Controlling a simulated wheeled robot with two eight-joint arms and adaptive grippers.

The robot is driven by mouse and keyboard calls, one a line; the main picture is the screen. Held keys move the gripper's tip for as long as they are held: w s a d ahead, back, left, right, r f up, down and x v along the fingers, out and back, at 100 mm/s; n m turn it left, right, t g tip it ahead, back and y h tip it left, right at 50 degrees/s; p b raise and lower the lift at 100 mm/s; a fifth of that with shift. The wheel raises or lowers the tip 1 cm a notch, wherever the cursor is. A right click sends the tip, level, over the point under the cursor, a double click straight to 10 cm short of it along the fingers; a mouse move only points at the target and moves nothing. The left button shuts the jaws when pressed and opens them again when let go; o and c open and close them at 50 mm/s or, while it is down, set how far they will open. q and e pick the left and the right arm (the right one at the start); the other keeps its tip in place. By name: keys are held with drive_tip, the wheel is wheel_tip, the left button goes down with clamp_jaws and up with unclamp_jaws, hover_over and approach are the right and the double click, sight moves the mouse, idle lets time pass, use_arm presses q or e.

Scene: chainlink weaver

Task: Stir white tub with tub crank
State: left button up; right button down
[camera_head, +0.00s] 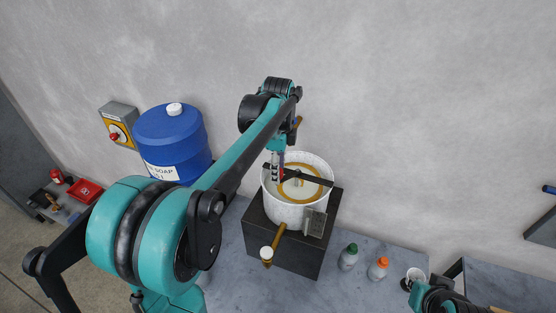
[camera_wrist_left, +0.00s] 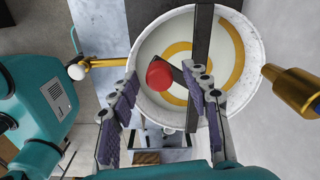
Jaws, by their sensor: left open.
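The white tub (camera_head: 290,211) stands on a dark box, with pale liquid and a yellow ring-shaped streak inside. A black bar crosses its top; the wrist view shows the tub rim (camera_wrist_left: 240,92) and bar (camera_wrist_left: 203,40) closely. The tub crank's red round knob (camera_wrist_left: 159,74) sits over the tub on a dark arm. My left gripper (camera_head: 279,168) is over the tub's left side. In the wrist view its open fingers (camera_wrist_left: 160,80) stand on either side of the knob; contact is unclear. My right gripper (camera_head: 430,297) is at the lower right, its jaws unclear.
A blue soap drum (camera_head: 172,135) stands left. Bottles with green (camera_head: 352,248) and orange (camera_head: 381,262) caps and a white cup (camera_head: 416,273) stand right. A grey wall is behind.

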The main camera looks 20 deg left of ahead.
use_arm(q)
wheel_tip(320, 180, up, 12)
drive_tip(key=shift+f, duration=0.2)
drive_tip(key=shift+c, duration=0.4)
